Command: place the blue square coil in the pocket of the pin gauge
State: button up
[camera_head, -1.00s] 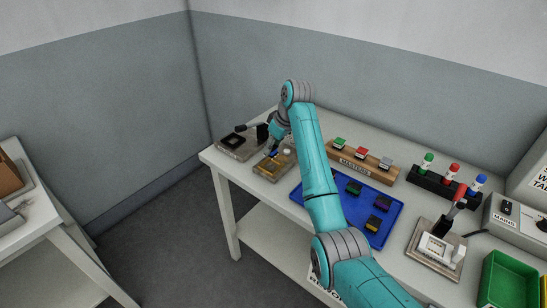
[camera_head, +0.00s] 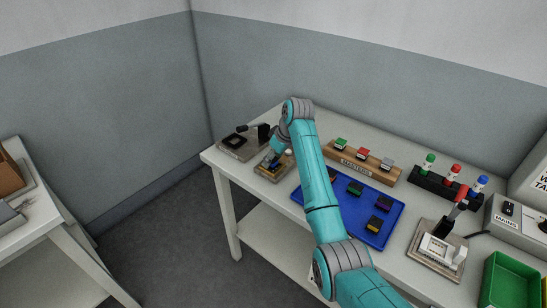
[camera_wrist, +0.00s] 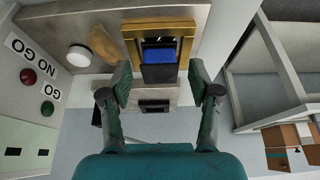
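The pin gauge (camera_head: 264,172) is a tan block at the table's far left end. In the wrist view its brass frame (camera_wrist: 129,43) surrounds the pocket. The blue square coil (camera_wrist: 159,55), blue on top with a black side, sits at the brass frame; its black side overlaps the near edge. How deeply it is seated I cannot tell. My gripper (camera_wrist: 159,78) is open, with one finger on each side of the coil and a visible gap to both. In the head view my gripper (camera_head: 272,160) is low over the gauge and partly hides it.
A dark fixture with a lever (camera_head: 240,142) stands just behind the gauge. A blue tray (camera_head: 345,222) with several coils lies to the right, and a wooden rack (camera_head: 350,161) behind it. The wrist view shows a NO GO / GO panel (camera_wrist: 38,65) and a white button (camera_wrist: 80,55).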

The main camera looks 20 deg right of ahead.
jog(key=v, duration=1.2)
jog(key=shift+r, duration=0.2)
jog(key=shift+w, duration=0.1)
